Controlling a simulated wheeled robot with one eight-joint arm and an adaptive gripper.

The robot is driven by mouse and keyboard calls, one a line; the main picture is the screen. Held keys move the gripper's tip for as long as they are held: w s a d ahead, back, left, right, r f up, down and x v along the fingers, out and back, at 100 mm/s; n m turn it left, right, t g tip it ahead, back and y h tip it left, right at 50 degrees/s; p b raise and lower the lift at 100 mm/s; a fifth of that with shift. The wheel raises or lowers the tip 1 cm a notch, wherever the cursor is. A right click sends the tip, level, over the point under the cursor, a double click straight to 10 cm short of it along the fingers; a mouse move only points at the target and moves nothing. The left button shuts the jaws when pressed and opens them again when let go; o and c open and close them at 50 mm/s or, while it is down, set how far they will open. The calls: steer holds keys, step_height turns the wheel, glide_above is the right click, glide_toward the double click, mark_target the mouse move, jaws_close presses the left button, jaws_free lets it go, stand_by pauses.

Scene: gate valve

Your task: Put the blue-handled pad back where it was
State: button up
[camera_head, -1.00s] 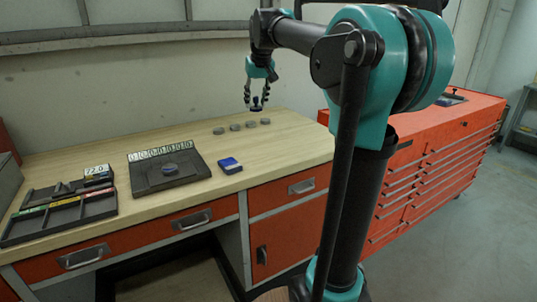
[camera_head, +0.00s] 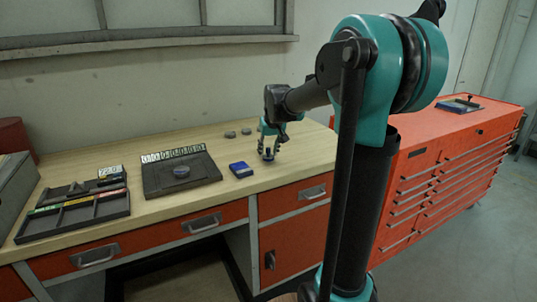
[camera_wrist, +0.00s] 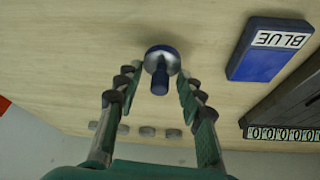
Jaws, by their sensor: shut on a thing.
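The blue-handled pad (camera_wrist: 161,60) has a dark blue knob handle on a round metal base. In the wrist view it is between the fingers of my gripper (camera_wrist: 155,80). In the head view my gripper (camera_head: 268,148) is low over the workbench, just right of the blue box, shut on the pad (camera_head: 268,157). I cannot tell whether the pad's base touches the bench top. The blue box (camera_head: 241,170) lies to the left, and in the wrist view (camera_wrist: 262,62) its white label reads BLUE.
Several grey discs (camera_wrist: 147,131) lie in a row on the workbench (camera_head: 140,145). A sectioned tray (camera_head: 100,208) sits at left. A red tool cabinet (camera_head: 430,150) stands at right.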

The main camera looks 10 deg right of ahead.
steer(key=shift+f, duration=0.7)
steer(key=shift+f, duration=0.1)
steer(key=o, duration=1)
steer(key=a+v, duration=0.1)
steer(key=v, duration=1.1)
steer(key=shift+m, duration=0.3)
steer(key=s+d+f, duration=0.1)
steer(key=s+f, duration=0.2)
steer(key=f, duration=0.1)
steer(key=s+d+f, duration=0.1)
steer(key=s+f, duration=0.2)
steer(key=f, duration=0.1)
steer(key=s+d+f, duration=0.1)
steer(key=s+f, duration=0.2)
steer(key=f, duration=0.2)
steer(key=shift+s, duration=0.4)
steer(key=shift+m+h, duration=0.3)
steer(key=shift+m, duration=0.1)
steer(key=s+f, duration=0.4)
steer(key=s, duration=0.1)
steer(key=s+d+f, duration=0.1)
steer(key=s+f, duration=0.9)
steer(key=shift+s+d+f, duration=0.15)
steer(key=shift+s+d, duration=0.1)
steer(key=shift+s, duration=0.15)
